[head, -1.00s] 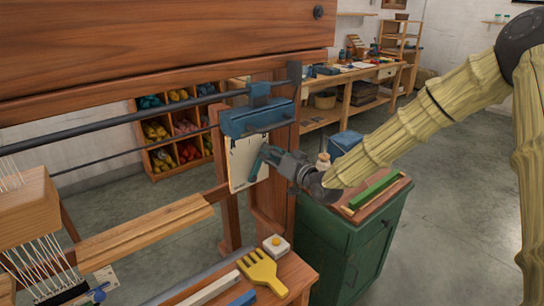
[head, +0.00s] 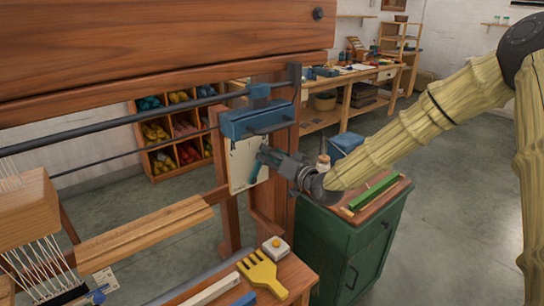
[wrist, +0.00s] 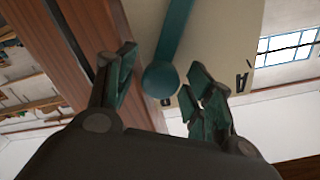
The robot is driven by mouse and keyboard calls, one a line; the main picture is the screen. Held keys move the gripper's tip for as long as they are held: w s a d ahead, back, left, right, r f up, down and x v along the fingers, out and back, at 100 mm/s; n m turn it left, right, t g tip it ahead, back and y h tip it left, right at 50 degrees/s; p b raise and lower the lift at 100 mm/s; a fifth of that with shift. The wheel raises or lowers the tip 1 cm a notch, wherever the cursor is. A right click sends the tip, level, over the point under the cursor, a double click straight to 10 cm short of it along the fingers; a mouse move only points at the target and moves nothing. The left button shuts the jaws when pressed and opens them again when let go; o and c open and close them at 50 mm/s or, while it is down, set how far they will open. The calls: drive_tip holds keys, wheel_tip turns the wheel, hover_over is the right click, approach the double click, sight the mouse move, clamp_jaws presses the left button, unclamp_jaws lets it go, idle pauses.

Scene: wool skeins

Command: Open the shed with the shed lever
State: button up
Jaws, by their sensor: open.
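The shed lever is a teal bar ending in a round knob (wrist: 160,78), seen between my fingers in the wrist view. In the head view the teal lever (head: 254,171) stands in front of a pale lettered plate (head: 243,160), below a blue housing on the loom's post. My gripper (wrist: 161,64) is open, with one finger on each side of the lever and a visible gap beside the knob. In the head view my gripper (head: 265,158) reaches the lever from the right. Its fingertips partly overlap the lever there, so contact is unclear.
The loom's wooden post (head: 267,200) stands close behind and left of the lever. A green cabinet (head: 352,245) with a green bar on top is below my arm. A yellow comb (head: 262,270) lies on the loom's bench. Open floor lies to the right.

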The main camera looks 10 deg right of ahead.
drive_tip(key=v, duration=1.2)
drive_tip(key=s+a+f+g+h, duration=0.1)
drive_tip(key=s+f+g, duration=0.3)
drive_tip(key=f, duration=0.6)
drive_tip(key=s+f+g+h, duration=0.1)
drive_tip(key=s+f+h, duration=0.1)
drive_tip(key=s+f, duration=0.6)
drive_tip(key=s+a+f+g+h, duration=0.1)
drive_tip(key=s+f+g, duration=0.2)
drive_tip(key=f, duration=1)
drive_tip(key=s+d+f+g+h, duration=0.1)
drive_tip(key=s+f+g, duration=0.1)
drive_tip(key=s+f, duration=0.3)
drive_tip(key=s+d+f+g+h, duration=0.2)
drive_tip(key=s+f, duration=0.4)
drive_tip(key=s, duration=0.8)
drive_tip(key=s+d+f+g+h, duration=0.1)
drive_tip(key=s+d+f+g, duration=0.1)
drive_tip(key=s+f, duration=0.3)
drive_tip(key=s+g, duration=0.1)
drive_tip(key=s, duration=0.3)
drive_tip(key=shift+s+f+g+h, duration=0.25)
drive_tip(key=shift+s+g+h, duration=0.05)
drive_tip(key=shift+g+h, duration=0.1)
